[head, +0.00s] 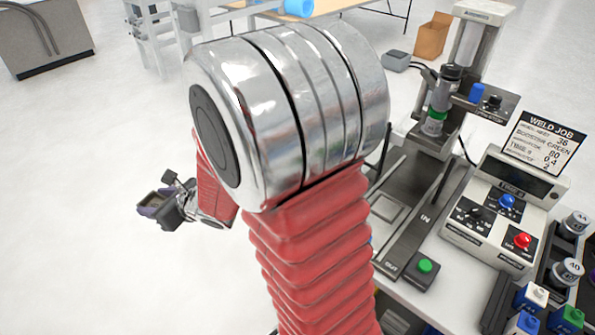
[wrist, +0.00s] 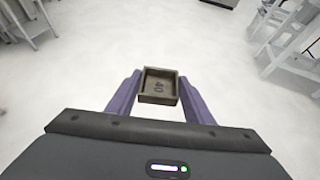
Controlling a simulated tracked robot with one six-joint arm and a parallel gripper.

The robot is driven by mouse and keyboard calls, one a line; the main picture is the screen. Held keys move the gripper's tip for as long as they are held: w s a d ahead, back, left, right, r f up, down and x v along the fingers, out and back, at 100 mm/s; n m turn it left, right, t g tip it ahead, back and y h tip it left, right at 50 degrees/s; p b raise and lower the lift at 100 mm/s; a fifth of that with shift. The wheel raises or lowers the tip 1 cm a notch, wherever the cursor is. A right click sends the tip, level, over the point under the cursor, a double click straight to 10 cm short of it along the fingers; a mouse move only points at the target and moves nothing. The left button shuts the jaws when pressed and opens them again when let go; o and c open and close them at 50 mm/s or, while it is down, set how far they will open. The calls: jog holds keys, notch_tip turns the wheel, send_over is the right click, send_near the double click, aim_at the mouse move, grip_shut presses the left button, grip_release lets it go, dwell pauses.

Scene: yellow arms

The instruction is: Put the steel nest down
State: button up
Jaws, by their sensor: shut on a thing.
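The steel nest (wrist: 158,86) is a small, open, square metal box with "40" marked inside its floor. In the wrist view it sits between the two purple fingers of my gripper (wrist: 157,92), which are shut on it. In the head view my gripper (head: 160,206) is small at left, held out over the pale floor, apart from the bench.
The welding press (head: 440,120) stands at right with a slide marked "IN". Beside it are a control box (head: 505,205), a "WELD JOB" card (head: 545,142), a green button (head: 425,265) and several numbered cylinders (head: 568,272). Open floor (head: 80,170) lies left. My red arm hides part of the bench.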

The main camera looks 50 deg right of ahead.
jog(key=s+d+r+m+h, duration=0.1)
jog(key=s+d, duration=0.3)
jog(key=d, duration=0.6)
jog(key=s+d+r+m+h, duration=0.1)
jog(key=s+d, duration=0.3)
jog(key=d, duration=0.7)
jog(key=s+d+r+m+h, duration=0.1)
jog(key=s+d, duration=0.4)
jog(key=d, duration=0.5)
jog(key=shift+d+t+h, duration=0.3)
jog(key=shift+d, duration=0.1)
jog(key=shift+w+f, duration=0.1)
jog(key=shift+f, duration=2.8)
jog(key=shift+f, duration=0.1)
jog(key=shift+f, duration=2)
